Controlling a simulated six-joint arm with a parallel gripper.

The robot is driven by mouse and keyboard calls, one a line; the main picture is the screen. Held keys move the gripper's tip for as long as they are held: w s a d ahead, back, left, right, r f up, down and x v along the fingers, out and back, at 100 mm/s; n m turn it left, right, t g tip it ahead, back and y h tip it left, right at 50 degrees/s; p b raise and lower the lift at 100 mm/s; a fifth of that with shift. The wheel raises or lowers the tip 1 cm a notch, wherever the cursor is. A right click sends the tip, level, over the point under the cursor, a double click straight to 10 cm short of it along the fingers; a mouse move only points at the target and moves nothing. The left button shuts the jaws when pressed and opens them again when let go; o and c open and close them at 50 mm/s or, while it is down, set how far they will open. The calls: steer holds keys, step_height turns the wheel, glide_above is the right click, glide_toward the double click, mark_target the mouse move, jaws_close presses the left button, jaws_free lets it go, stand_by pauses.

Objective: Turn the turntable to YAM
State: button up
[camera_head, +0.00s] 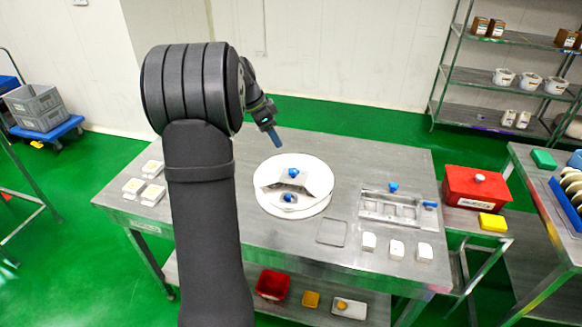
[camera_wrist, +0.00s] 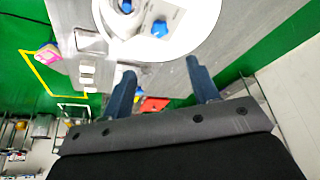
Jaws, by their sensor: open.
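The turntable (camera_head: 291,205) is a round white disc near the middle of the steel table, with a metal cover piece (camera_head: 309,180) on it. A blue knob (camera_head: 293,173) stands on the cover and a second blue knob (camera_head: 288,197) sits nearer the front. No YAM label is readable. In the wrist view the turntable (camera_wrist: 195,38) is at the top, with its blue knobs beyond my fingertips. My gripper (camera_head: 277,140) is above the table's back edge, behind and left of the turntable, apart from it. In the wrist view my gripper (camera_wrist: 160,72) has its two blue fingers spread and empty.
Right of the turntable is a metal frame (camera_head: 400,207) with blue knobs, with white blocks (camera_head: 397,249) before it. White trays (camera_head: 152,194) lie at the table's left end. A red box (camera_head: 476,186) stands on a side stand. The front left tabletop is largely clear.

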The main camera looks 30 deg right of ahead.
mark_target(293, 170)
steer(key=x, duration=1.5)
steer(key=shift+f, duration=0.25)
jaws_close()
